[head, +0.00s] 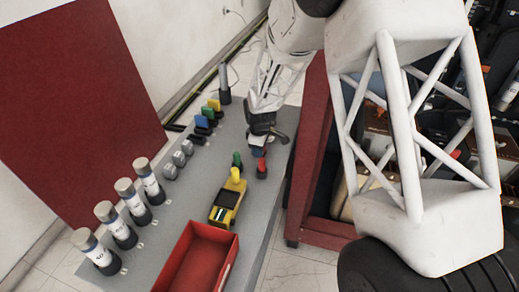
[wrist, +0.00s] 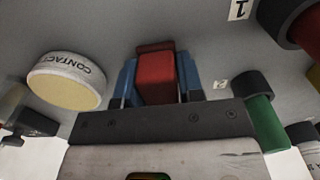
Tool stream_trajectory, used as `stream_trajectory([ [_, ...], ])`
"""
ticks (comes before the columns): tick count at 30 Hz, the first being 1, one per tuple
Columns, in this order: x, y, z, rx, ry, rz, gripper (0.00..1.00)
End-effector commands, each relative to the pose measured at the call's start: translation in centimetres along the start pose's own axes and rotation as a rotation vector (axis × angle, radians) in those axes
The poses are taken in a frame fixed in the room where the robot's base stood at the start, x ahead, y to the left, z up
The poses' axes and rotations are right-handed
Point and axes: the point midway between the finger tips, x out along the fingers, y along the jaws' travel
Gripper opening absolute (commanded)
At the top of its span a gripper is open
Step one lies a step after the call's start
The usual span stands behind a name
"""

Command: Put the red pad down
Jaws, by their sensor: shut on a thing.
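My gripper (wrist: 155,85) is shut on the red pad (wrist: 157,72), with a blue finger on each side of it in the wrist view. The pad's far end points at the grey table surface, and I cannot tell whether it touches. A row of pads stands farther left: yellow (head: 214,105), green (head: 208,113) and blue (head: 202,122), with a dark one in front.
A green-and-black piece (wrist: 262,112) stands right of my gripper in the wrist view. A round white piece marked CONTACT (wrist: 66,82) is at left. A red piece (head: 262,167), a yellow device (head: 227,203) and a red tray (head: 231,254) are nearby. Several grey-capped cylinders line the left.

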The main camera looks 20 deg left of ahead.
Motion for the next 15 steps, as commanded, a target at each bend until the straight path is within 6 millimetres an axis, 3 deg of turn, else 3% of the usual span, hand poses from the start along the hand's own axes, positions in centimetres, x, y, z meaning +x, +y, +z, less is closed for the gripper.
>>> stream_trajectory([
  [13, 0.4, -0.01, 0.01, 0.0, 0.0, 0.0, 0.05],
  [14, 0.39, -0.01, 0.0, 0.0, 0.0, 0.0, 0.38],
  [15, 0.37, -0.01, 0.0, 0.0, 0.0, 0.0, 0.44],
])
